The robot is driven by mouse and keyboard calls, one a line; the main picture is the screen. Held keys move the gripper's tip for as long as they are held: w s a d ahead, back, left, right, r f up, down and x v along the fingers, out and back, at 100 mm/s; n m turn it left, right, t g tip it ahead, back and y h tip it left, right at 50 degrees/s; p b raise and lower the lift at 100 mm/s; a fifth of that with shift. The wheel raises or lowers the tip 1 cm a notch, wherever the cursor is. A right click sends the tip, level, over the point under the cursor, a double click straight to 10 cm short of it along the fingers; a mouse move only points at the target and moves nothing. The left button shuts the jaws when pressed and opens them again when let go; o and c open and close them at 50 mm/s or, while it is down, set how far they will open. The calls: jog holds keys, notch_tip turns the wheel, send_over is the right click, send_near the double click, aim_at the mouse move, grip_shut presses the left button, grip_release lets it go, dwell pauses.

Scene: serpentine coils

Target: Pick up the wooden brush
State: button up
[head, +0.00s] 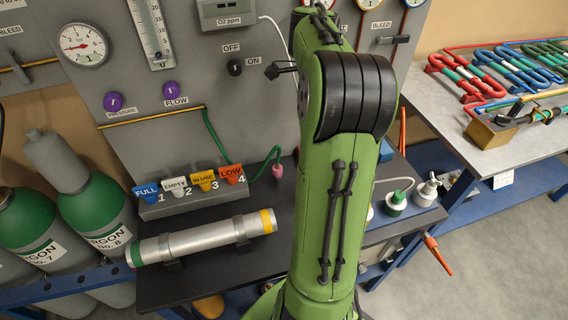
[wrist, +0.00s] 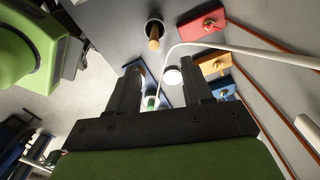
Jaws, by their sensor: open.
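My gripper (wrist: 162,68) is open in the wrist view, its two dark fingers apart with nothing held between them. In the head view my green arm fills the middle and the gripper is hidden. I cannot clearly make out a wooden brush in either view. A light-brown wooden piece (wrist: 154,44) in a dark round holder shows beyond the fingertips in the wrist view; I cannot tell whether it is the brush. My arm hides part of the dark bench (head: 215,265) in the head view.
A metal tube (head: 200,242) lies in cradles on the bench by a row of coloured tags (head: 190,182). A white bottle (head: 427,192) and a green-and-white bottle (head: 395,203) stand right of my arm. A white hose (wrist: 235,46) crosses the wrist view. Argon cylinders (head: 100,222) stand left.

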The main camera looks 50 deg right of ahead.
jog(key=f+b, duration=0.1)
jog(key=f, duration=0.2)
jog(key=f+b, duration=0.1)
jog(key=f, duration=0.3)
jog(key=f+b, duration=0.1)
jog(key=f, duration=0.2)
jog(key=shift+s+a+f, duration=0.1)
jog(key=shift+s+f, duration=0.05)
jog(key=shift+s, duration=0.15)
jog(key=f, duration=0.2)
jog(key=f+b, duration=0.1)
jog(key=f, duration=0.1)
jog(key=shift+s+a+f, duration=0.15)
jog(key=shift+s+a, duration=0.05)
jog(key=shift+f+b, duration=0.3)
jog(key=shift+f, duration=0.1)
jog(key=shift+r, duration=0.1)
grip_shut()
